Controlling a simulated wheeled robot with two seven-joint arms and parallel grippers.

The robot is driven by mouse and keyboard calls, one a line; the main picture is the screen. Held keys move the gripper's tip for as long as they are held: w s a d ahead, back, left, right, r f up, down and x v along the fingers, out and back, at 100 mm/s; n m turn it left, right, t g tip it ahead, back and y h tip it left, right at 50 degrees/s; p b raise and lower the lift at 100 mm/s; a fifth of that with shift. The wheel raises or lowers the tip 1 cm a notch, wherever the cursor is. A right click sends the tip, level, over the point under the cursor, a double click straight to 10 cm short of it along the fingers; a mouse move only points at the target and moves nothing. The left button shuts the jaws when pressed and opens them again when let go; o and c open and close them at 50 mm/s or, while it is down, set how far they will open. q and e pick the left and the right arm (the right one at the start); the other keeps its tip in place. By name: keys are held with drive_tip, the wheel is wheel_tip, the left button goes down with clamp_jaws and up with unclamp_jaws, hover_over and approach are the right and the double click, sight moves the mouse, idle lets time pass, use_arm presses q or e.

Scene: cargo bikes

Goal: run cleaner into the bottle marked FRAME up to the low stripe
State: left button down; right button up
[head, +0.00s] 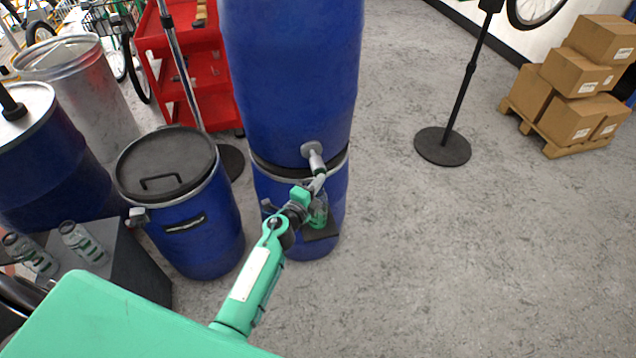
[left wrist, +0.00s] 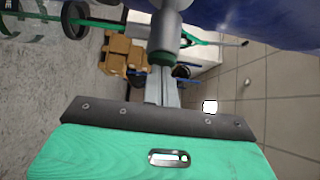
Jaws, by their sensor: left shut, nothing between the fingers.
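A large blue drum (head: 290,75) stands upright with a grey tap (head: 314,157) low on its front. The tap also shows close in the left wrist view (left wrist: 166,35). My left gripper (head: 318,184) is shut and empty right at the tap; whether it touches the tap I cannot tell. A clear bottle with green on it (head: 319,212) stands under the tap on a small dark ledge (head: 322,233), partly hidden by my gripper. It also shows at the upper left of the left wrist view (left wrist: 40,22). Its marking and liquid level are not readable. My right gripper is not in view.
Two clear bottles (head: 82,241) (head: 30,252) lie or lean on a dark box (head: 130,262) at the left. A smaller lidded blue drum (head: 205,237) stands beside the large one. A red cart (head: 190,70) is behind.

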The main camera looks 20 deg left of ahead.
use_arm(q)
drive_tip(key=shift+w+a+r, duration=0.1)
drive_tip(key=shift+a+r, duration=0.15)
